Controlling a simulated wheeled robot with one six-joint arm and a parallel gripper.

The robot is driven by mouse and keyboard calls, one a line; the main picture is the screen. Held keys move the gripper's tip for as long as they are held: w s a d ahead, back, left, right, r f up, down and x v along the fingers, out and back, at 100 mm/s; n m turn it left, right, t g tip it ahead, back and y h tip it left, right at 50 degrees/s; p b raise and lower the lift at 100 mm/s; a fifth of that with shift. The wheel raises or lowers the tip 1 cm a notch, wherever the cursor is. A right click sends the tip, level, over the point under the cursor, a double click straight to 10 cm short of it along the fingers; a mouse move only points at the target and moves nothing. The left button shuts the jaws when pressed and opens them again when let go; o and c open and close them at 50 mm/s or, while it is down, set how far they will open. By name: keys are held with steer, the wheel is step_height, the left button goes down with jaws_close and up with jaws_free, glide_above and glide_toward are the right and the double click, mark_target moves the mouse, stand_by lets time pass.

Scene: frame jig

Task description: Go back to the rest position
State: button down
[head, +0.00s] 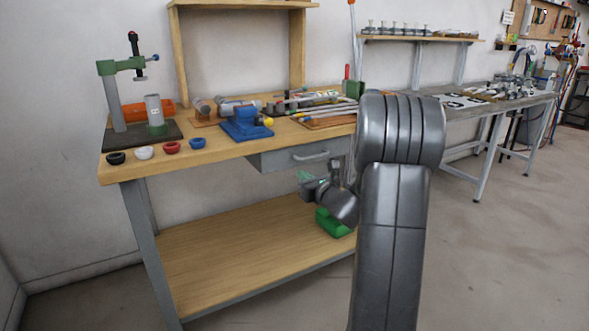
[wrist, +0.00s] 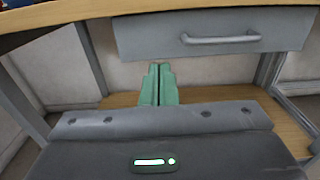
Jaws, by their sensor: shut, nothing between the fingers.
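My gripper (head: 305,176) is in front of the workbench, below its drawer and above the lower shelf, partly hidden by my own arm in the head view. In the wrist view its two green fingers (wrist: 158,85) are pressed together with nothing between them. The fingers point toward the back wall, under the drawer. They look clear of the bench.
The workbench top (head: 230,152) overhangs the gripper, with a closed drawer (wrist: 215,34) and its handle close above. The lower shelf (head: 230,262) is below. Small cups, a press stand (head: 112,95) and a blue vise (head: 246,124) stand on top. Floor at right is free.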

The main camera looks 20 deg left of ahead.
mark_target(283, 160)
steer(key=shift+v, duration=1.45)
steer(key=shift+a+f, duration=0.1)
steer(key=x, duration=1.3)
steer(key=shift+w+a+b, duration=0.15)
steer(key=shift+w+b, duration=0.05)
steer(key=shift+b, duration=0.1)
